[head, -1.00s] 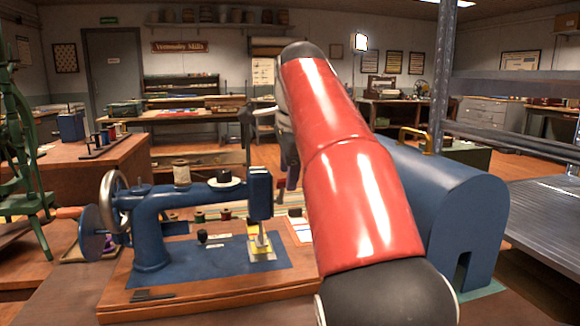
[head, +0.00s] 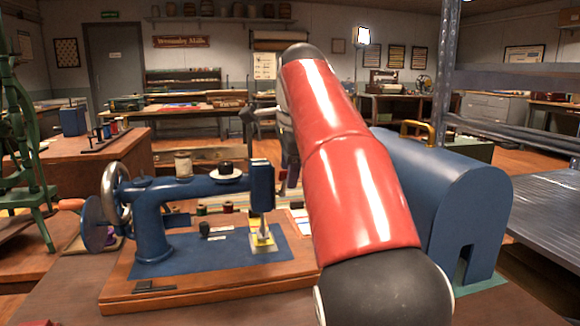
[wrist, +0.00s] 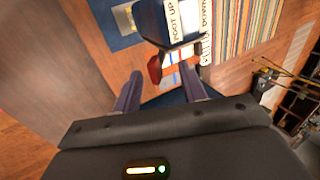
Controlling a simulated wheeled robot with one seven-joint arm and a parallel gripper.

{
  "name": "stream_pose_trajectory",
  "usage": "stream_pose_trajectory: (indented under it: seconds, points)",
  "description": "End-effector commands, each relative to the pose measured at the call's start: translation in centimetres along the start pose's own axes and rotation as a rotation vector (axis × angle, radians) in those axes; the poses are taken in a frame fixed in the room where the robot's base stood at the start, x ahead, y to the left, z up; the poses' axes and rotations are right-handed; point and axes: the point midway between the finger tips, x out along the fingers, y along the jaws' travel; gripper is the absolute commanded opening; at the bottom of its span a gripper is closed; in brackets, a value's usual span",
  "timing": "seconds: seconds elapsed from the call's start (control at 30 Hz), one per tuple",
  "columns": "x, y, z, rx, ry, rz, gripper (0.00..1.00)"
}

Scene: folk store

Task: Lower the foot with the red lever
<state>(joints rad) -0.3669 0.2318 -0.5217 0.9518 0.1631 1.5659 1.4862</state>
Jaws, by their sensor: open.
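The blue sewing machine (head: 180,195) stands on a wooden base, its needle head (head: 262,187) at the right end. The presser foot (head: 263,238) is below the head, over a yellow patch; I cannot tell its height. In the wrist view the red lever (wrist: 154,68) sticks out from the head beside a plate (wrist: 188,20) marked "FOOT UP" and "DOWN". My gripper (wrist: 162,80) is open, with the lever in line between its fingertips, nearer the left one. Contact cannot be told. In the head view, my red arm hides most of the gripper.
A blue rounded cover (head: 450,195) with a brass handle stands right of my arm. Thread spools (head: 183,164) sit on and behind the machine. A striped cloth (wrist: 245,30) lies near the head. A metal shelf (head: 540,175) is at the far right.

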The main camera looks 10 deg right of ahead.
Motion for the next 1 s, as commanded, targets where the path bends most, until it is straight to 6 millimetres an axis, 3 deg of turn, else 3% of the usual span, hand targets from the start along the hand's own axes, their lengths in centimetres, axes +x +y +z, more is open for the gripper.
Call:
stream_pose_trajectory:
  seconds: [1.0]
  points:
    - [0.6,-3.5,0.0,0.0,0.001,0.001,0.42]
